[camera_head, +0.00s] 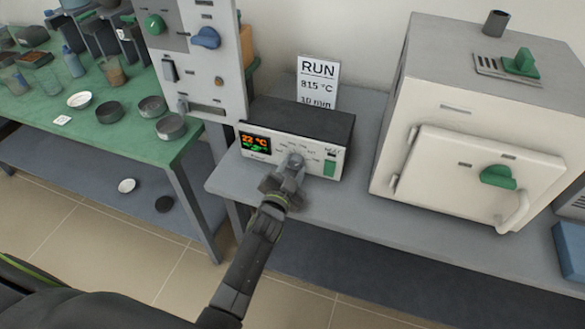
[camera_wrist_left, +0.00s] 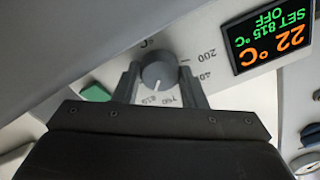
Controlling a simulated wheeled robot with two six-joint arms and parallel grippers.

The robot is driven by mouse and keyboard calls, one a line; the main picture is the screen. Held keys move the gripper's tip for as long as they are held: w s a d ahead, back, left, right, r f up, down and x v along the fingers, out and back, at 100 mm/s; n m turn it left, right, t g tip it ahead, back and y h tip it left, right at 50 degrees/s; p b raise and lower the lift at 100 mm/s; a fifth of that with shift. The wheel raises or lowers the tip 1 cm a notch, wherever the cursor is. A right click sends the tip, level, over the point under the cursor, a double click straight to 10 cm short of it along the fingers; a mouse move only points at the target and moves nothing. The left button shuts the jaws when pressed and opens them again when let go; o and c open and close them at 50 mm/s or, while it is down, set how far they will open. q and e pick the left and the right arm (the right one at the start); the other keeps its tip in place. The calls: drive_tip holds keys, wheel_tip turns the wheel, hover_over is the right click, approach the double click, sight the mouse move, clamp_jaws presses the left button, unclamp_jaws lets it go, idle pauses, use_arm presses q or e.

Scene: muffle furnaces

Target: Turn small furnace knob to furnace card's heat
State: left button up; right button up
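The small furnace's control unit (camera_head: 292,150) is a low box with a dark top on the grey bench. Its display (camera_wrist_left: 270,40) reads 22 °C, SET 815 °C, OFF, upside down in the left wrist view. The round grey knob (camera_wrist_left: 160,70) sits on the white panel with dial numbers around it. My left gripper (camera_head: 292,170) is at the panel front, its fingers (camera_wrist_left: 160,82) on both sides of the knob, seemingly against it. The card (camera_head: 318,82) behind the unit reads RUN, 815 °C, 10 min; its lower edge is hidden. My right gripper is not in view.
A large white furnace (camera_head: 460,130) with green knobs stands on the bench at right. A grey cabinet (camera_head: 205,60) with green and blue knobs stands left of the unit. A green table (camera_head: 75,130) at left holds dishes and beakers. A green switch (camera_head: 330,168) is right of the knob.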

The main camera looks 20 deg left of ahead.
use_arm(q)
drive_tip(key=o, duration=0.4)
drive_tip(key=shift+s+p, duration=0.4)
drive_tip(key=shift+s, duration=0.1)
drive_tip(key=s+p, duration=0.2)
drive_tip(key=s, duration=0.3)
drive_tip(key=s+p, duration=0.2)
drive_tip(key=s, duration=0.4)
drive_tip(key=s+p, duration=0.2)
drive_tip(key=s, duration=0.3)
drive_tip(key=shift+s+a+p, duration=0.2)
drive_tip(key=shift+a+p, duration=0.1)
drive_tip(key=shift+p, duration=0.1)
drive_tip(key=shift+f, duration=0.15)
